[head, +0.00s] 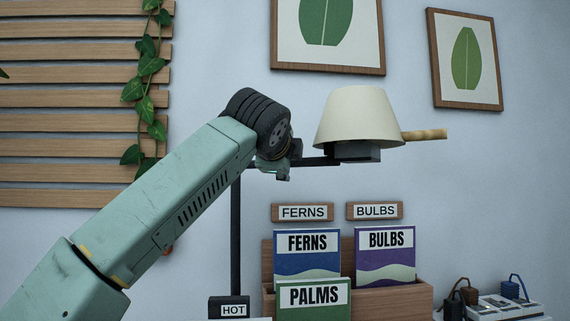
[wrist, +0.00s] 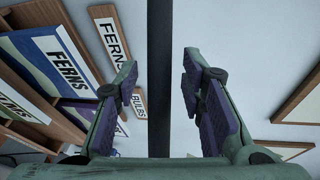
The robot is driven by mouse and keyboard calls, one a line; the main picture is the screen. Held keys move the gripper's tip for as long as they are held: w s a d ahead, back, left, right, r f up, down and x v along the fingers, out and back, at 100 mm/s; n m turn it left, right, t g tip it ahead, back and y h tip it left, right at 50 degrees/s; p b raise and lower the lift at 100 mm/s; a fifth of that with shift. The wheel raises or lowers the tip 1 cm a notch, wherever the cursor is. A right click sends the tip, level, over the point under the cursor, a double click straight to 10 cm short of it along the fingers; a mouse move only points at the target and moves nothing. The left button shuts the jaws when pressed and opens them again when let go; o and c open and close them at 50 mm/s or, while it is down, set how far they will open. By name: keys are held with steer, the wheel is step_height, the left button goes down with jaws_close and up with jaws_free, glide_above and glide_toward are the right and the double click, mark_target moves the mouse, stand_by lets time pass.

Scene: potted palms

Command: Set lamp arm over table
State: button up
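The lamp has a cream shade (head: 358,115) with a wooden handle (head: 425,134) sticking out to its right. A dark, roughly level lamp arm (head: 322,161) runs left from under the shade toward a dark upright pole (head: 236,240). My gripper (head: 278,166) is at the left part of the lamp arm, partly hidden behind my wrist. In the wrist view, my purple-padded fingers (wrist: 160,70) are open with a dark bar (wrist: 160,120), apparently the lamp arm, between them. Gaps show on both sides of the bar. I cannot make out the table top clearly.
Below the lamp, a wooden rack (head: 405,298) holds FERNS, BULBS and PALMS packets. A dark box labelled HOT (head: 229,307) stands by the pole. Small items (head: 500,305) sit at lower right. A slatted trellis (head: 65,120) with a vine is at left.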

steer(key=v, duration=1.2)
